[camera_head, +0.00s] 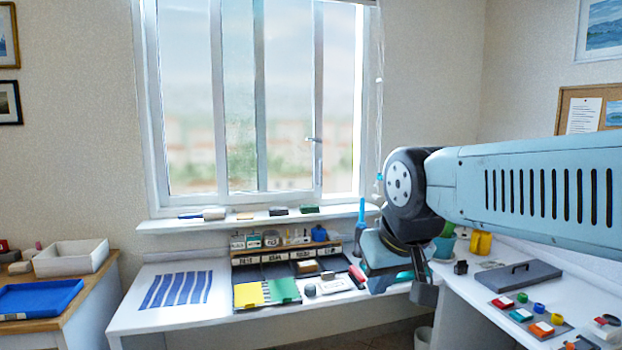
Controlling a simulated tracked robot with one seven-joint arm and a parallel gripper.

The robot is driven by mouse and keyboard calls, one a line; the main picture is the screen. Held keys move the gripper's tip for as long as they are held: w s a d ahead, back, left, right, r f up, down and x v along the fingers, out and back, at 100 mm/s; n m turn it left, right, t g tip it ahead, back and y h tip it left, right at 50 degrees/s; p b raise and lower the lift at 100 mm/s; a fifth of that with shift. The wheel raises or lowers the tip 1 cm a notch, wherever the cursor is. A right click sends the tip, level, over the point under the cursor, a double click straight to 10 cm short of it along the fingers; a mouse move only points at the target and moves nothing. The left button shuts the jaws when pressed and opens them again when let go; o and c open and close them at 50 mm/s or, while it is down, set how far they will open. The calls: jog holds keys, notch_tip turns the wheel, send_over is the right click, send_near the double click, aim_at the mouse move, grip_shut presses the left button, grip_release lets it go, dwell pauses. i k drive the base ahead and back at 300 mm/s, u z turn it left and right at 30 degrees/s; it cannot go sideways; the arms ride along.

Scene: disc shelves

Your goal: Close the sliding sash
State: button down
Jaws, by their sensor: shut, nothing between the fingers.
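The window (147,110) stands in the back wall with a white frame. Its sliding sash (317,100) has a white stile with a small handle (314,139) on it. A brighter strip of open view shows between this stile and the right jamb (362,110), so the sash stands partly open. My gripper (405,288) is low and to the right of the window, in front of the desk, pointing down. It is shut and empty, well apart from the sash and its handle.
The window sill (250,222) bears several small items. Below it, a white desk (140,290) holds a small rack (290,254), coloured cards and a striped mat (180,289). A cord (380,100) hangs right of the window. My arm crosses the right side. The air before the panes is clear.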

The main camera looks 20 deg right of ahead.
aim_at(224, 198)
jog(key=u, duration=0.45)
jog(key=i, duration=1.65)
jog(key=z, duration=0.5)
jog(key=i, duration=0.4)
jog(key=z, duration=0.35)
jog(key=k, duration=0.9)
jog(key=z, duration=0.2)
jog(key=i, duration=0.9)
jog(key=u, duration=0.1)
